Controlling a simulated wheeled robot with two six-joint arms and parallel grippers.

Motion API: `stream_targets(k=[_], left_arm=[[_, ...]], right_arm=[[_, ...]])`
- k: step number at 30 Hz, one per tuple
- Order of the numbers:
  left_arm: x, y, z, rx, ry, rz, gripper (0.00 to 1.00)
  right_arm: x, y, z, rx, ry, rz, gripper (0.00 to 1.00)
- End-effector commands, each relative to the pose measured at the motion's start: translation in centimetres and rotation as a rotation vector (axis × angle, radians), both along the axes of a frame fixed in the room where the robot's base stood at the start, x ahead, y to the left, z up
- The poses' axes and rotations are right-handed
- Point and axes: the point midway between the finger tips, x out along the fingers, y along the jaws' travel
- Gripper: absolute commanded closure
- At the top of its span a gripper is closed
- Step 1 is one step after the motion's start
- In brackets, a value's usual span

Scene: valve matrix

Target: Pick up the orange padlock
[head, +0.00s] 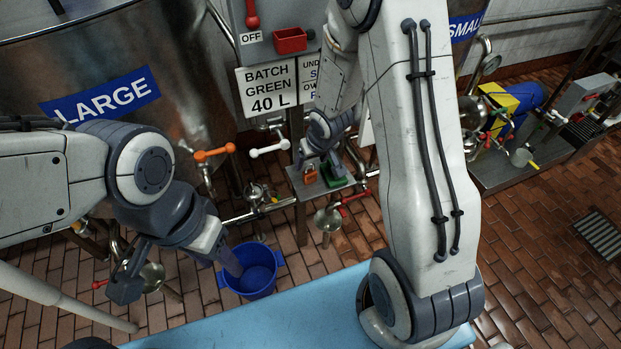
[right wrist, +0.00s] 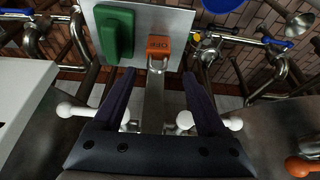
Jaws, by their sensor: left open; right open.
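The orange padlock (head: 310,174) lies on a small grey metal shelf (head: 299,187) in the head view, to the left of a green block (head: 334,176). In the right wrist view the orange padlock (right wrist: 159,46) is near the top middle, on the shelf's edge, with the green block (right wrist: 116,33) to its left. My right gripper (right wrist: 158,80) is open and empty, its two dark fingers pointing toward the padlock, which lies ahead of the gap between them. My left gripper (head: 180,272) is open and empty, beside a blue bucket.
The blue bucket (head: 253,270) stands on the brick floor below the shelf. Pipes and valves with orange (head: 215,152) and white (head: 269,149) handles run close to the shelf. A sign panel (head: 268,90) and a red box (head: 290,40) are above it. A large steel tank (head: 190,75) stands behind.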

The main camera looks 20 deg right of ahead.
Motion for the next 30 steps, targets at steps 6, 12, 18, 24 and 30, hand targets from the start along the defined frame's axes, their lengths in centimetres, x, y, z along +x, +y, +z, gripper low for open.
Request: stream_targets(k=[6,12,18,24,30], left_arm=[[0.0,0.0,-1.6,0.000,0.000,0.000,0.50],[0.0,0.0,-2.6,0.000,0.000,0.000,0.50],[0.0,0.0,-2.4,0.000,0.000,0.000,0.50],[0.0,0.0,-2.4,0.000,0.000,0.000,0.50],[0.0,0.0,-2.4,0.000,0.000,0.000,0.50]], right_arm=[[0.8,-0.3,-2.7,0.000,0.001,0.000,0.25],[1.8,-0.3,-4.7,-0.001,-0.001,0.002,0.25],[1.9,-0.3,-4.6,-0.001,-0.001,0.002,0.25],[1.8,-0.3,-4.6,-0.001,-0.001,0.002,0.98],[1.9,-0.3,-4.5,-0.001,-0.001,0.002,1.00]])
